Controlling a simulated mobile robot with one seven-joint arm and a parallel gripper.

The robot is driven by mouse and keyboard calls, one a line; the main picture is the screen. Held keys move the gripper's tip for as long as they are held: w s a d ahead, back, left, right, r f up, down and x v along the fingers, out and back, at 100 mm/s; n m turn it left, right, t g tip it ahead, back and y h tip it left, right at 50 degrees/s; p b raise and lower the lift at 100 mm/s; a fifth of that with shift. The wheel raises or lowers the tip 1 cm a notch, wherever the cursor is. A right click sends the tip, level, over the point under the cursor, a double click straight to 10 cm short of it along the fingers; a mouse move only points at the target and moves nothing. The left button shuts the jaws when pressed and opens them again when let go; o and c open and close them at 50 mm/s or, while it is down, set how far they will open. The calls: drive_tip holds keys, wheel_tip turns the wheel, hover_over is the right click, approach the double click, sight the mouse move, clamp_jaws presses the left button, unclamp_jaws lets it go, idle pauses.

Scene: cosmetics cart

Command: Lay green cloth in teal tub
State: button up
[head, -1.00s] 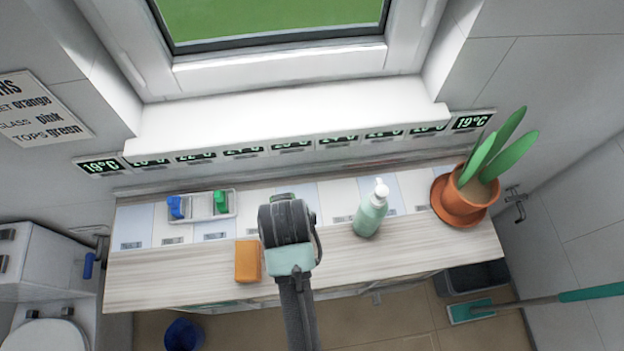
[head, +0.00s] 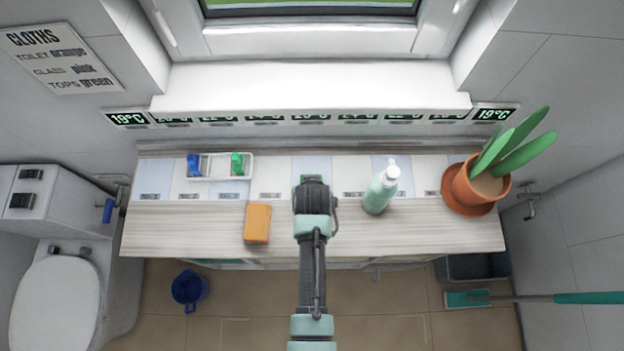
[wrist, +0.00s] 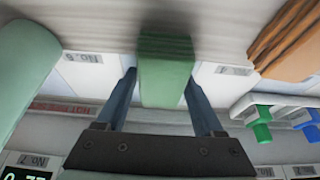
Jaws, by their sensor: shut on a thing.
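The green cloth (wrist: 165,70) is a folded block between the two dark fingers of my gripper (wrist: 162,84) in the wrist view. My gripper is shut on it. I cannot tell whether the cloth touches the counter. I cannot make out a teal tub in either view.
A tray (head: 221,176) with blue and green items is at back left. A potted plant (head: 474,185) is at the right end. A grey bin (head: 478,268) stands on the floor.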

drive_tip(key=shift+f, duration=0.15)
drive_tip(key=o, duration=1.3)
